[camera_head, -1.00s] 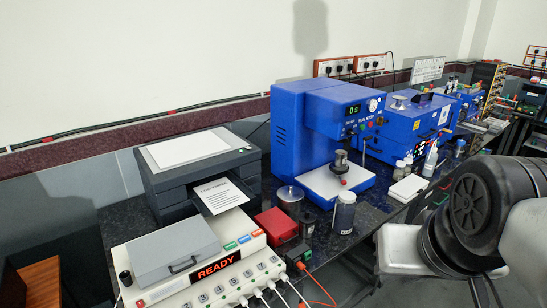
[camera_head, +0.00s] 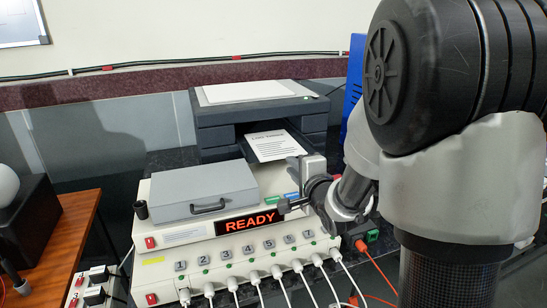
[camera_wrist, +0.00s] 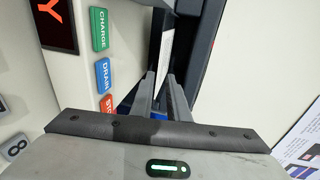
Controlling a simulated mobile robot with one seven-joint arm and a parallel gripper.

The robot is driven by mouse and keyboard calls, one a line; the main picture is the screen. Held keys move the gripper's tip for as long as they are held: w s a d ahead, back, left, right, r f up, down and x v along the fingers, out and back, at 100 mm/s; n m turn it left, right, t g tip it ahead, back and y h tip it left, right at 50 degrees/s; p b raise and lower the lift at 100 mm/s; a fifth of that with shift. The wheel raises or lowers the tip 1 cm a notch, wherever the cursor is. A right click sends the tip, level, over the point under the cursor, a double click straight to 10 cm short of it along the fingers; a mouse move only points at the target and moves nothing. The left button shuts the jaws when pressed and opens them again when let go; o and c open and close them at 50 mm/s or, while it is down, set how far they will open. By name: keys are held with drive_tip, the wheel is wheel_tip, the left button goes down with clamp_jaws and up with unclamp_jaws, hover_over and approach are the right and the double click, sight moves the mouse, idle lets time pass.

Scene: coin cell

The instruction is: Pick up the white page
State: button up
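The white page (camera_head: 278,146), with printed lines, slopes out of the front slot of the dark grey printer (camera_head: 222,140). My gripper (camera_head: 296,172) is just in front of the page's near right corner, above the coloured buttons. The head view does not show clearly whether it touches the page. In the wrist view, the two grey fingers (camera_wrist: 162,75) have a narrow gap between their tips, with nothing visibly clamped there. A thin white strip (camera_wrist: 167,45) beyond the tips seems to be the page seen nearly edge-on.
Below the page stands a cream device with a grey lid (camera_head: 200,188), a red READY display (camera_head: 250,222) and several white cables. A blue machine (camera_head: 353,85) is at the right, partly behind my arm. A wooden table (camera_head: 75,225) is at the left.

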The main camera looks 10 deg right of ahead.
sight(282, 156)
drive_tip(key=x, duration=0.7)
drive_tip(key=shift+b, duration=0.3)
drive_tip(key=shift+x, duration=0.95)
clamp_jaws()
wheel_tip(282, 156, up, 3)
drive_tip(key=shift+f+p, duration=0.2)
drive_tip(key=shift+p, duration=0.65)
drive_tip(key=shift+f, duration=0.15)
